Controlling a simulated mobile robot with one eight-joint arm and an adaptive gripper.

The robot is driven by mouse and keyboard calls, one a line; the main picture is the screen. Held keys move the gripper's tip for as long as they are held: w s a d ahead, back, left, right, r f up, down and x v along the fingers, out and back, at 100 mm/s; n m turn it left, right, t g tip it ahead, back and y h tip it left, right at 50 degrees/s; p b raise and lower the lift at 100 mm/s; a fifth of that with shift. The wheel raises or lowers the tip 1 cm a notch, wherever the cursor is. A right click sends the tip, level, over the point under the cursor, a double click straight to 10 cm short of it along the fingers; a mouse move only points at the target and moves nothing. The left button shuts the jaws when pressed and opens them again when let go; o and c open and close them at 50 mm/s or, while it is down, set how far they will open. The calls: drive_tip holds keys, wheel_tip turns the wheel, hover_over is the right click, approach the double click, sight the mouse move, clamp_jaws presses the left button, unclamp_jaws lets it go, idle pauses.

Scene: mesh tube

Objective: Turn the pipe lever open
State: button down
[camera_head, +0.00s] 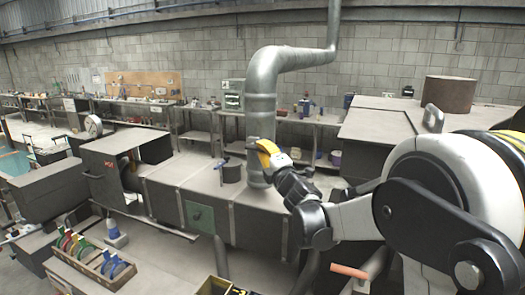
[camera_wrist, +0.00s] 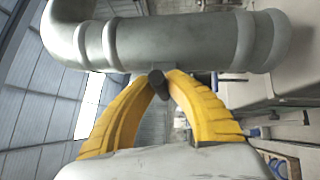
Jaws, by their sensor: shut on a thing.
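The pipe lever (camera_wrist: 158,84) shows as a short dark grip just below the pipe, between my yellow fingertips. My gripper (camera_head: 266,148) is beside the lower pipe. In the wrist view my gripper (camera_wrist: 160,74) is shut on the lever, with one finger on each side. In the head view the lever is hidden by my fingers.
Below the pipe run grey metal benches (camera_head: 160,180) with a green plate (camera_head: 199,217). A dark pot (camera_head: 231,170) stands left of the pipe. A grey cabinet (camera_head: 385,128) stands to the right. A box of colored discs (camera_head: 92,262) is at lower left.

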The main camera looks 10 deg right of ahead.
drive_tip(key=shift+f, duration=0.15)
drive_tip(key=shift+w+a+f+m+g+h+b, duration=0.1)
drive_tip(key=shift+w+a+f+m+h+b, duration=0.55)
drive_tip(key=shift+m+h+b, duration=2.65)
drive_tip(key=shift+w+a+f+m+g+h+b, duration=0.1)
drive_tip(key=shift+w+a+f+m+h+b, duration=0.5)
drive_tip(key=shift+m+h, duration=4.9)
drive_tip(key=shift+w+a+f+m+g+h+b, duration=0.2)
drive_tip(key=shift+a+f+m+h+b, duration=1.5)
drive_tip(key=shift+m, duration=4.7)
drive_tip(key=shift+d+r+m+g+h+b, duration=0.35)
drive_tip(key=shift+d+r+h+b, duration=0.3)
drive_tip(key=shift+d+h+b, duration=0.25)
drive_tip(key=c, duration=1.4)
unclamp_jaws()
